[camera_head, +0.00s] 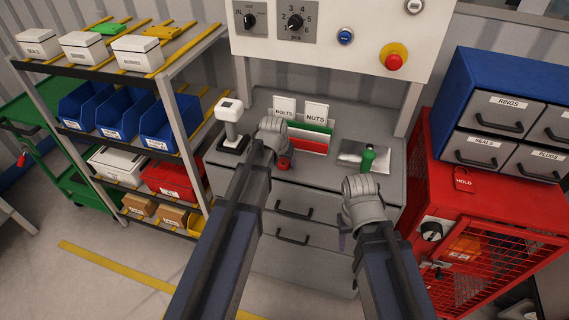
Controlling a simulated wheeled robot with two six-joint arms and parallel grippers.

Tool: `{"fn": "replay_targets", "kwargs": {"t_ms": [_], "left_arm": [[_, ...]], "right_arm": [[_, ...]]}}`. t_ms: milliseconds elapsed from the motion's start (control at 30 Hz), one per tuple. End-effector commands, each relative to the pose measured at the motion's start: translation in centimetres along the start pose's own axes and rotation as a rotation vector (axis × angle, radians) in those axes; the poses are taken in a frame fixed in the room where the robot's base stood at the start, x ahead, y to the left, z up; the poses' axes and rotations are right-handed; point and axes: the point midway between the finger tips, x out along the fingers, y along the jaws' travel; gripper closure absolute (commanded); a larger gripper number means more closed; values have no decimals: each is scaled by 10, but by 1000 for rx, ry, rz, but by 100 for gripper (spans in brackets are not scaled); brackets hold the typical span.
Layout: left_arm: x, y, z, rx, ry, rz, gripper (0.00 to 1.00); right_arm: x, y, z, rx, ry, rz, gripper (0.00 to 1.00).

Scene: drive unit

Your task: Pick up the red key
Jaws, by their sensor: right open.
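A small red object (285,163) with a dark base sits on the grey workbench (237,162). It may be the red key, but it is too small to tell. My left gripper (273,138) is above the bench, just left of and behind this object in the picture. Its fingers are hidden by its own body, so its jaws cannot be made out. My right gripper (348,228) is open and appears empty, in front of the bench drawers. It is to the right of and lower than the red object in the picture.
A green-handled lever (368,158) on a metal plate stands right of the red object. A red cabinet (425,170) is at right, shelves (190,62) at left. The panel has a red button (394,61).

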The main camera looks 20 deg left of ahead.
Motion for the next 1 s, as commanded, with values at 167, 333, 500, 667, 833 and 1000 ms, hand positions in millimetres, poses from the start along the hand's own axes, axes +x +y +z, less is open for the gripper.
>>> {"fn": "replay_targets", "kwargs": {"t_ms": [167,333,500,667,833,1000], "left_arm": [[0,0,0,0,0,0,53],[0,0,0,0,0,0,72],[0,0,0,0,0,0,91],[0,0,0,0,0,0,100],[0,0,0,0,0,0,100],[-1,0,-1,0,0,0,100]], "right_arm": [[0,0,0,0,0,0,50],[0,0,0,0,0,0,50],[0,0,0,0,0,0,50],[0,0,0,0,0,0,50],[0,0,0,0,0,0,50],[-1,0,0,0,0,0,50]]}}
